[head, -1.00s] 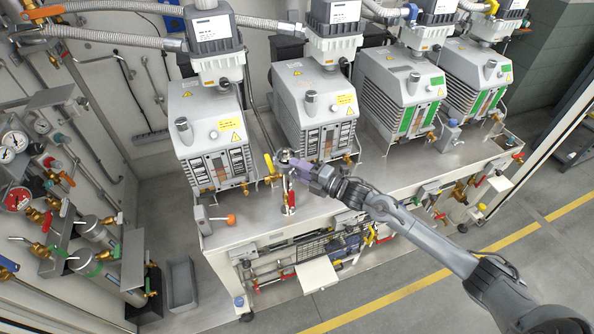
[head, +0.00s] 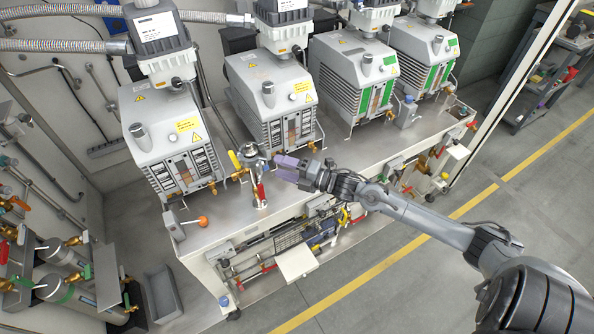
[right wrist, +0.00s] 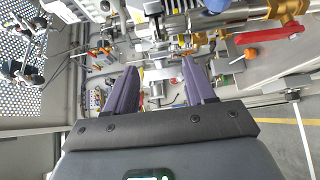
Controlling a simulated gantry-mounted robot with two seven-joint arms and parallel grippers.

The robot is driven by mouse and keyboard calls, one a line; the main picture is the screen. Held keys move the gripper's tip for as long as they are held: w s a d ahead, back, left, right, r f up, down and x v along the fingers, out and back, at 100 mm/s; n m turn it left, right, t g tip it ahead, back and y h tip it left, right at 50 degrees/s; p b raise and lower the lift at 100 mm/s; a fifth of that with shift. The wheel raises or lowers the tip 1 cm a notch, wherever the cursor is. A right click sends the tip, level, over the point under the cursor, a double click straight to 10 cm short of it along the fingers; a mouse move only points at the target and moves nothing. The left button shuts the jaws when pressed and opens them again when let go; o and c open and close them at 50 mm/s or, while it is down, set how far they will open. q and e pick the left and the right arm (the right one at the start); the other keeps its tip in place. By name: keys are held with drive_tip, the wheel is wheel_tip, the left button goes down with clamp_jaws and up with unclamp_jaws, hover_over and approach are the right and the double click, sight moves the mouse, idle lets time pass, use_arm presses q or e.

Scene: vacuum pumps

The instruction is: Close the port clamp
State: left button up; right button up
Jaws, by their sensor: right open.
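The port clamp appears to be the small metal fitting (head: 249,154) at the front of the bench, above a red-handled valve (head: 260,194). My right gripper (head: 277,163), with purple fingers, is just right of this fitting, pointing at it with a small gap. In the right wrist view the two purple fingers (right wrist: 160,85) are spread apart with nothing gripped. A silver metal fitting (right wrist: 158,72) shows beyond and between them. Whether the clamp is open or closed is too small to tell. My left gripper is not in view.
A yellow-handled valve (head: 235,162) and an orange knob (head: 202,221) are left of the fitting. A red lever (right wrist: 268,36) shows upper right in the wrist view. Floor in front is clear.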

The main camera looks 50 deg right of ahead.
drive_tip(key=shift+v, duration=2.15)
